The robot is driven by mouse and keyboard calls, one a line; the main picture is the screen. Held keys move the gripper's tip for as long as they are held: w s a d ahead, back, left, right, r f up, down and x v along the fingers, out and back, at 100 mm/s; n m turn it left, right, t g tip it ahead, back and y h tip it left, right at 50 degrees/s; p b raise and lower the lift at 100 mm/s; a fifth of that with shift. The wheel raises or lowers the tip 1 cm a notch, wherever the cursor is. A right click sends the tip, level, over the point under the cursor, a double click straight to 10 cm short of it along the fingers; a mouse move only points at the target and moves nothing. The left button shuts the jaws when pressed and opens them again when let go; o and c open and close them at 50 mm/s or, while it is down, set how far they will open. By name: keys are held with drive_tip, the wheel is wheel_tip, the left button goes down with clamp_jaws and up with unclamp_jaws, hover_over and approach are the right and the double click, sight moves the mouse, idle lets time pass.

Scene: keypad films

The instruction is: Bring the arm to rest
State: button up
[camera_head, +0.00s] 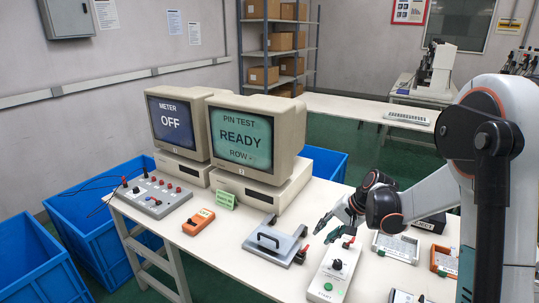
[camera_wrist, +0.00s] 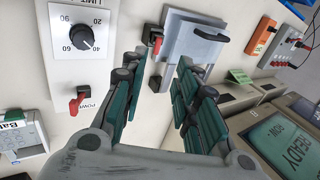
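My gripper (camera_head: 333,226) hangs over the white table (camera_head: 229,240), above and close to the white control box (camera_head: 323,273) with a dial and a green button. The box also shows in the wrist view (camera_wrist: 63,58), left of the fingers, with a red power switch (camera_wrist: 78,100). My arm reaches in from the right in the head view. I cannot tell the exact clearance under the gripper.
A grey fixture with a black handle (camera_head: 275,243) and red lever (camera_head: 300,255) stands left of my gripper. Behind are two monitors, reading METER OFF (camera_head: 175,122) and PIN TEST READY (camera_head: 240,140). An orange meter (camera_head: 198,222) and small devices (camera_head: 396,247) lie on the table.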

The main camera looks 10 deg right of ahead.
drive_tip(key=s+a+r+n+t+h, duration=0.1)
drive_tip(key=s+a+r+n, duration=0.15)
drive_tip(key=s+r, duration=0.5)
drive_tip(key=s+a+r+n+t+h, duration=0.1)
drive_tip(key=s+a+r+h, duration=0.15)
drive_tip(key=s+r, duration=0.5)
drive_tip(key=s+n+t+h, duration=0.1)
drive_tip(key=s+n, duration=0.2)
drive_tip(key=s, duration=1.1)
drive_tip(key=shift+s+a+r+t, duration=0.15)
drive_tip(key=shift+s+t, duration=0.1)
drive_tip(key=shift+t, duration=0.05)
drive_tip(key=shift+o, duration=0.2)
drive_tip(key=shift+n, duration=0.25)
